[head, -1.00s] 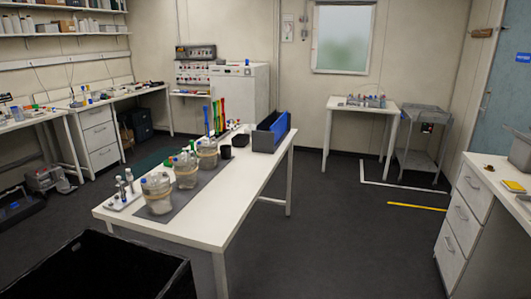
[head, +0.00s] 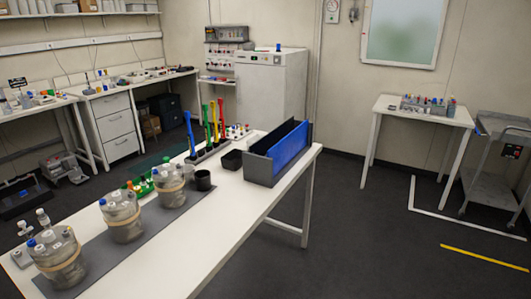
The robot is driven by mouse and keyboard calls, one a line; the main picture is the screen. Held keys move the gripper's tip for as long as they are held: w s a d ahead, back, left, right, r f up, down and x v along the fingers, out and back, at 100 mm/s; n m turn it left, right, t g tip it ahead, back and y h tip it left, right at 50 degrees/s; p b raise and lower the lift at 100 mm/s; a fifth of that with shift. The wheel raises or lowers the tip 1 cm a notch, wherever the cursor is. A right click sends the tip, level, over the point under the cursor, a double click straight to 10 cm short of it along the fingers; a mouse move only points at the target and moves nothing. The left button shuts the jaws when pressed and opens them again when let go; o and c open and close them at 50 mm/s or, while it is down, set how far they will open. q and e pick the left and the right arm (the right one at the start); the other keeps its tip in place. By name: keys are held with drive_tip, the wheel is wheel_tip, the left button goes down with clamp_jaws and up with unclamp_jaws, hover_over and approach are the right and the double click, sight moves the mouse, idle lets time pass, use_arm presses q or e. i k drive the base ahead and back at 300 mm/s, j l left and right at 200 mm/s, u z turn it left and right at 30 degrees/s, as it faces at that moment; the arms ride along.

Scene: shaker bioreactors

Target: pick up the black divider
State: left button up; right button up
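A grey open-topped box (head: 258,171) stands at the far right end of the white table. A blue panel (head: 291,148) stands upright along its right side. A dark panel (head: 276,136), which looks like the black divider, shows just left of the blue one, with only its upper part visible. The box interior is mostly hidden. Neither of my grippers is in view.
The white table (head: 232,207) carries several banded bottles (head: 121,217) on a grey mat (head: 150,232), a black cup (head: 203,181), a small black tray (head: 232,160) and a rack of coloured tools (head: 208,150).

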sight(260, 148)
drive_tip(key=i+l+u, duration=0.3)
drive_tip(key=u, duration=2.4)
drive_tip(key=z, duration=2.7)
drive_tip(key=i+l+u, duration=0.1)
drive_tip(key=i+l, duration=0.15)
